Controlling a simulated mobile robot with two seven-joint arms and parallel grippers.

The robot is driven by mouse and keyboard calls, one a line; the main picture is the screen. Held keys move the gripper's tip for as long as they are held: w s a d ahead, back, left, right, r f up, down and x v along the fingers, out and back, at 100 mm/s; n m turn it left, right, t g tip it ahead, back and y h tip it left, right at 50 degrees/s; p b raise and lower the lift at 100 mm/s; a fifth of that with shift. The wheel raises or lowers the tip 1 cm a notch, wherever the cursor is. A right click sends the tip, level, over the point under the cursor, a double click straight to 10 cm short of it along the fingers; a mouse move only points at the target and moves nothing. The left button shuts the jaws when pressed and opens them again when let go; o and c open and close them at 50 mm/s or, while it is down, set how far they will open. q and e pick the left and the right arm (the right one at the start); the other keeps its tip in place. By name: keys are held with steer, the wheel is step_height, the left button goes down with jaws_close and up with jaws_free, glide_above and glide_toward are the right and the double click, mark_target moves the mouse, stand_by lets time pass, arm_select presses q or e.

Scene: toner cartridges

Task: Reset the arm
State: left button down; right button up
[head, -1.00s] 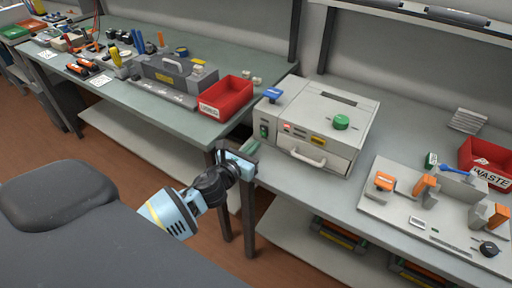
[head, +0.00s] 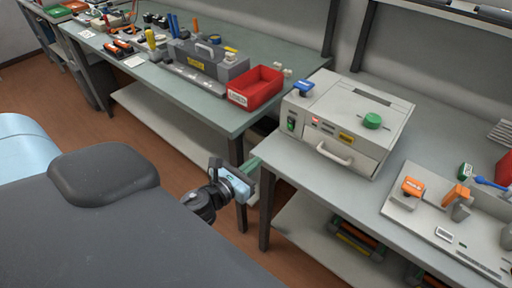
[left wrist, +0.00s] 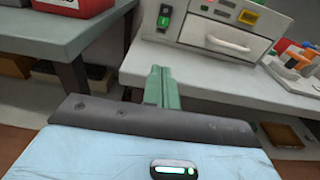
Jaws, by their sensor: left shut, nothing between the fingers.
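My left gripper (head: 254,164) is in front of the gap between the two benches, below the level of their tops. In the left wrist view its green fingers (left wrist: 161,88) are together with nothing between them, pointing towards the right bench. It appears apart from both benches. My right gripper is in neither view.
A beige machine (head: 345,122) with a drawer handle stands on the right bench, beside a fixture board (head: 440,225) with orange parts. The left bench (head: 190,108) holds a red bin (head: 256,88), a grey toolbox (head: 207,62) and several tools. Toner cartridges (head: 355,238) lie on the lower shelf.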

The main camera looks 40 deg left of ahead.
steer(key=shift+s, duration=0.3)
arm_select(q)
steer(key=s+d+f+n+g+p, duration=0.1)
steer(key=s+d+f+n+g, duration=0.1)
steer(key=s+f+n, duration=0.3)
steer(key=s+d+f+n+g+p, duration=0.2)
steer(key=s+d+f+n, duration=0.3)
steer(key=s+n, duration=0.9)
steer(key=s+d+f+n+g+h+p, duration=0.1)
steer(key=s+d+f+n+g+p, duration=0.1)
steer(key=s+n, duration=0.8)
step_height(320, 180, down, 3)
steer(key=d+n+g, duration=0.1)
steer(key=n+g, duration=0.1)
steer(key=n, duration=0.3)
steer(key=shift+d, duration=0.2)
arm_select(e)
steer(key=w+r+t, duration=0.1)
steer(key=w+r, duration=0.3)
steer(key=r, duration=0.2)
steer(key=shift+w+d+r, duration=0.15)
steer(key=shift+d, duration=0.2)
